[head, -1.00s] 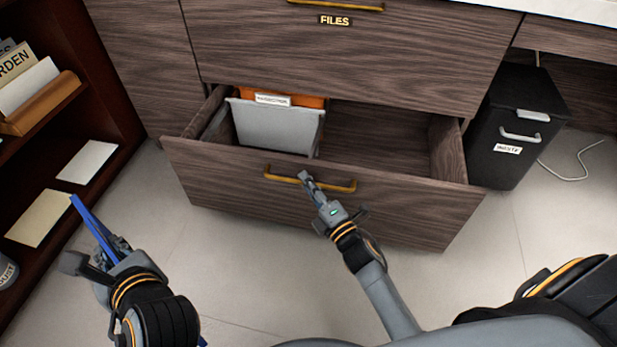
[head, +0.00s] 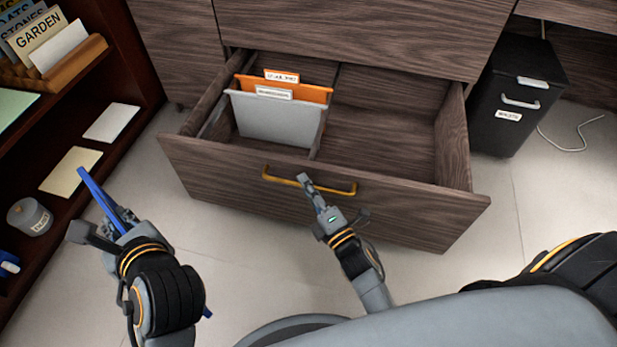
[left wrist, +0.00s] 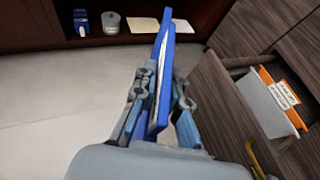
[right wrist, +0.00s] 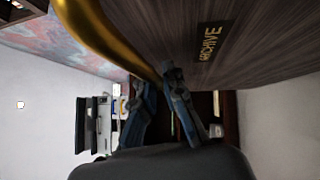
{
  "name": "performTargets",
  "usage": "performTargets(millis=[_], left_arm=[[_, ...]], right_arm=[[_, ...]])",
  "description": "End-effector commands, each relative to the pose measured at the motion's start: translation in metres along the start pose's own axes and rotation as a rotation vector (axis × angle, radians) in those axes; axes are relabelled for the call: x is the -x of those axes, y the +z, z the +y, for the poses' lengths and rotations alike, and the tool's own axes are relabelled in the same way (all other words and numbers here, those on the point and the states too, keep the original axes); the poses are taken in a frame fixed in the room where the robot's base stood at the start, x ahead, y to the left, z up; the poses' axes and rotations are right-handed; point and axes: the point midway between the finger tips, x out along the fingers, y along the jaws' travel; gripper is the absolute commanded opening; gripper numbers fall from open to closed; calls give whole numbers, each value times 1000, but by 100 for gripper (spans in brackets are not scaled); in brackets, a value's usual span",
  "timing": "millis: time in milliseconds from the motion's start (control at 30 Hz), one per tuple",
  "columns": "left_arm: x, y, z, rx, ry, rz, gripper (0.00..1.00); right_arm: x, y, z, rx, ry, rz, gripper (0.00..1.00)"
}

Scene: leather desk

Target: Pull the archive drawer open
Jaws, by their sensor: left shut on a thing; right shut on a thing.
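The archive drawer (head: 215,180) is the low wood-grain drawer in the head view. It stands well out from the cabinet, and its inside shows. Its brass handle (head: 280,181) runs along the front. My right gripper (head: 307,184) is shut on this handle near its middle. In the right wrist view the handle (right wrist: 105,35) runs down to the fingertips, beside the ARCHIVE label (right wrist: 212,42). My left gripper (head: 115,220) is shut on a thin blue folder-like thing (head: 93,187), held left of the drawer. Pale edges show along it in the left wrist view (left wrist: 163,65).
A dark shelf (head: 125,75) with cards and a grey tin (head: 30,218) stands left. A black bin (head: 515,95) stands right. Floor in front is free.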

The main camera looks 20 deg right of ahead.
Motion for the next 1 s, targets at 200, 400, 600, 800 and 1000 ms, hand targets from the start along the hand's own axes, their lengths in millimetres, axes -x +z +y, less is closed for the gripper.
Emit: performTargets(millis=[200,400,600,800,1000], left_arm=[[1,2,0,1,0,-2,0],[1,2,0,1,0,-2,0],[1,2,0,1,0,-2,0],[1,2,0,1,0,-2,0],[1,2,0,1,0,-2,0]], right_arm=[[5,-3,0,1,-4,-1,0],[6,-4,0,1,-4,-1,0],[6,-4,0,1,-4,-1,0],[5,-4,0,1,-3,-1,20],[5,-4,1,1,-1,-1,20]])
